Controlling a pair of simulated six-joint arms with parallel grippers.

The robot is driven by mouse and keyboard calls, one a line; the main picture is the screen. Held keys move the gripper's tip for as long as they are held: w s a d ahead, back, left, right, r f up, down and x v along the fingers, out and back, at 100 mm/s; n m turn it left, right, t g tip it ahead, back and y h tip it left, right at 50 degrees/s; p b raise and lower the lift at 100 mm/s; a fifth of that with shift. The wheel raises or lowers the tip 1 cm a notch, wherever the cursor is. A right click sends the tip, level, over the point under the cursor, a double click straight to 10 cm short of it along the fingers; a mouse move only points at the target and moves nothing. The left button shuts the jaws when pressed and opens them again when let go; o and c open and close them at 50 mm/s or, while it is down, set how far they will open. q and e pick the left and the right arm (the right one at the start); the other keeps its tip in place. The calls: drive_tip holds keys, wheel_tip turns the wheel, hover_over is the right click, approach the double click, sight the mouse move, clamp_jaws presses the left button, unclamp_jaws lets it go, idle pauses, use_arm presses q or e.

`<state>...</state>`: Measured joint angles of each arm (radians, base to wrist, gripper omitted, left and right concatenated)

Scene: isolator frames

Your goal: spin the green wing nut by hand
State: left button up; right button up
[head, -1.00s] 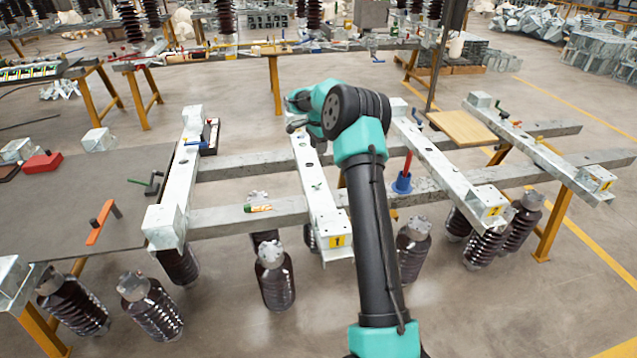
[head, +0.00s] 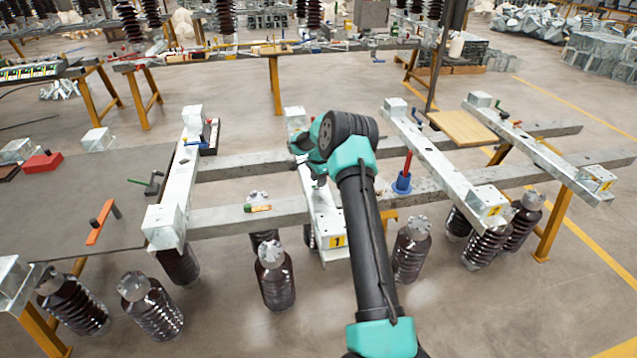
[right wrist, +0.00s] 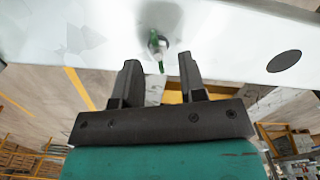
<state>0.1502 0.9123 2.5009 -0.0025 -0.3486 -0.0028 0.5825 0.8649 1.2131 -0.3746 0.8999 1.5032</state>
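The green wing nut (right wrist: 157,48) shows in the right wrist view. It sits on a round fitting in the face of a pale metal beam (right wrist: 225,35). My right gripper (right wrist: 159,66) is open, its two dark fingers apart with nothing between them. The nut lies just beyond the fingertips, roughly in line with the gap. In the head view my right gripper (head: 301,155) is over the middle metal beam (head: 326,222), partly hidden behind my own wrist. I cannot make out the nut clearly there. My left gripper is not in view.
An orange-handled tool (head: 99,222) lies on the dark table at left. A blue holder with a red rod (head: 403,180) stands right of my arm. A wooden board (head: 462,128) lies further right. Several brown ribbed insulators (head: 275,280) stand below the beams.

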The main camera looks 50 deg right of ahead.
drive_tip(key=shift+f, duration=0.7)
drive_tip(key=shift+c, duration=0.5)
clamp_jaws()
drive_tip(key=shift+n, duration=0.3)
